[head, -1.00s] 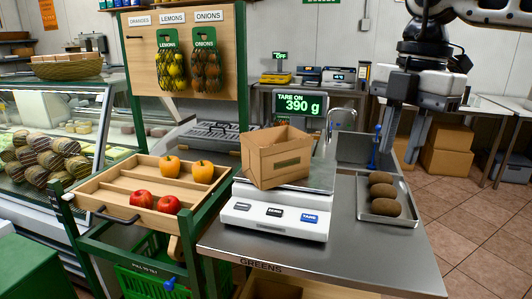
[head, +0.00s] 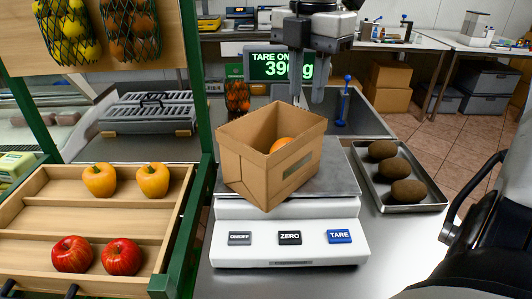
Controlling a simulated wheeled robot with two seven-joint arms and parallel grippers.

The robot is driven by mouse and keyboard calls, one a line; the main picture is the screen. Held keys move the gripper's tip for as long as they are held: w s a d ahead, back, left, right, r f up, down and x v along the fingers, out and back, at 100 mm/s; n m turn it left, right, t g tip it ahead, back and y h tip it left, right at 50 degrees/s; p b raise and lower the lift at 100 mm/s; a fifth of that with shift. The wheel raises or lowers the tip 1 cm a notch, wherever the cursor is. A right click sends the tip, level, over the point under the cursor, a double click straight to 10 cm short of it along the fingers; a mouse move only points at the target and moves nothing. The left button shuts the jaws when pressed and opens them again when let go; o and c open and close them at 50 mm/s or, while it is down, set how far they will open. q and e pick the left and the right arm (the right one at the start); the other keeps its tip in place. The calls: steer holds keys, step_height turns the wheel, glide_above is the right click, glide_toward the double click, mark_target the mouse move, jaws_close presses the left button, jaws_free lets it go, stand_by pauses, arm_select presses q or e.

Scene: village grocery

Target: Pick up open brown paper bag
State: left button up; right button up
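The open brown paper bag (head: 262,172) stands turned at an angle on the weighing plate of the white scale (head: 290,233). Its mouth faces up and an orange fruit (head: 281,144) shows inside. A darker label patch is on its front side. My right gripper (head: 309,98) points down above and behind the bag's far right rim, with its two fingers apart and nothing between them. It appears clear of the bag, though the exact distance is hard to tell. My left gripper is not in view.
A metal tray (head: 432,207) with three brown, fuzzy fruits lies right of the scale. A wooden tray (head: 62,216) with yellow and red fruit stands left, beside a green post (head: 196,95). The weight display (head: 262,66) is partly covered by my gripper. My dark arm link fills the lower right.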

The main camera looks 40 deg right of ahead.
mark_target(303, 134)
step_height(303, 134, down, 6)
steer(key=shift+a+f+p, duration=0.15)
steer(key=shift+f+p, duration=0.1)
steer(key=shift+f, duration=1.15)
steer(key=shift+a+f+p, duration=0.15)
steer(key=shift+f+p, duration=0.1)
steer(key=shift+f, duration=1.15)
steer(key=shift+r, duration=0.1)
jaws_close()
